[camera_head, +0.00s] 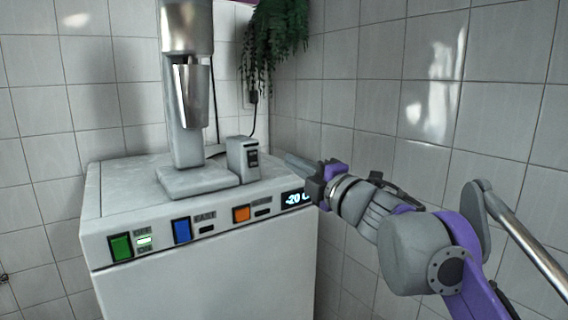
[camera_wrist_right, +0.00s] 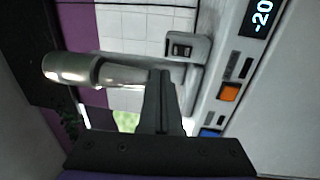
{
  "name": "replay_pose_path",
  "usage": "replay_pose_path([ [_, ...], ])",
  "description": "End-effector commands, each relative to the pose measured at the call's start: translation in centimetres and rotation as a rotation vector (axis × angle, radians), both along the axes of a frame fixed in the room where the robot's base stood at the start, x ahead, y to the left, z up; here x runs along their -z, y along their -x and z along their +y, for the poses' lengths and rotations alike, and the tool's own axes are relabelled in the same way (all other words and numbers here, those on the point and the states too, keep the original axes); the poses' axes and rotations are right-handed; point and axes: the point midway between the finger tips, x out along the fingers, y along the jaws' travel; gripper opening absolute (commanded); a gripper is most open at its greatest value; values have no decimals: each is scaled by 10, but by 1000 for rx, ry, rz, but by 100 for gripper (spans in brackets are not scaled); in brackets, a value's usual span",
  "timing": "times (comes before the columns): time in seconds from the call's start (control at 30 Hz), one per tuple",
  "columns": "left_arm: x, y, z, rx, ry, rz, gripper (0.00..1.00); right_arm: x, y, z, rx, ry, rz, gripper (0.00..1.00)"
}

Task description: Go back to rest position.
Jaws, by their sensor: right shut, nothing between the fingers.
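My right gripper (camera_head: 301,162) reaches in from the right, in front of the tiled wall at the right end of the white machine's top. In the right wrist view its fingers (camera_wrist_right: 163,75) are together, with nothing between them. The left gripper does not show in either view.
The white machine (camera_head: 205,281) has green, blue and orange buttons and a -20 display (camera_head: 295,198). A mixer with a metal cup (camera_head: 190,95) and a small grey box (camera_head: 242,160) stand on it. A plant (camera_head: 276,35) hangs behind. Tiled walls (camera_head: 400,110) close in the corner.

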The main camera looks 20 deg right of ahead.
Motion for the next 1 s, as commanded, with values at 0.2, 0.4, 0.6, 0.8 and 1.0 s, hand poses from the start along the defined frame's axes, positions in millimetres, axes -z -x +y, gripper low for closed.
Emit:
replay_pose_path([
  [0.2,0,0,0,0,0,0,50,-1,4,-2,1,0,0,0],
  [0.4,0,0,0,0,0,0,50,0,4,-2,2,-2,1,0],
  [0.6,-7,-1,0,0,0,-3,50,28,8,-24,141,-164,78,0],
  [0.8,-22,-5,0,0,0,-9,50,149,52,-68,469,-601,346,0],
  [1.0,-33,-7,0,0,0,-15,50,283,127,-68,712,-944,651,0],
])
